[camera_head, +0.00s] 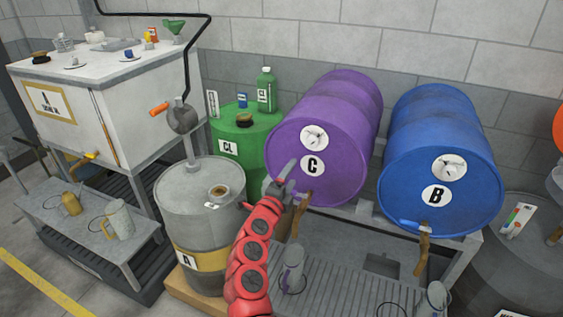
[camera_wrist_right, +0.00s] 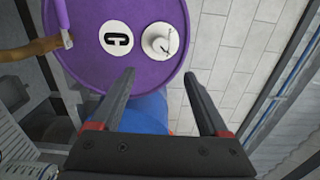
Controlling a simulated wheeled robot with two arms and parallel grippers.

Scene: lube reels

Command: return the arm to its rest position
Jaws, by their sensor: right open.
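My right arm reaches up from the bottom middle of the head view. Its right gripper (camera_head: 283,178) is in front of the lower left of the purple drum marked C (camera_head: 318,130), close to that drum's tap. In the right wrist view the two dark fingers (camera_wrist_right: 159,74) are spread wide with nothing between them. The purple drum face (camera_wrist_right: 115,45) lies beyond them. The tap's purple handle (camera_wrist_right: 62,18) and brown spout (camera_wrist_right: 30,49) are to the left of the fingers, apart from them. My left gripper is not in view.
A blue drum marked B (camera_head: 437,165) lies beside the purple one. Grey drum A (camera_head: 200,220) with a pump stands left of my arm. Jugs (camera_head: 293,272) (camera_head: 432,298) stand under the taps on the grating. A green drum (camera_head: 240,135) and white tank (camera_head: 75,105) stand behind.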

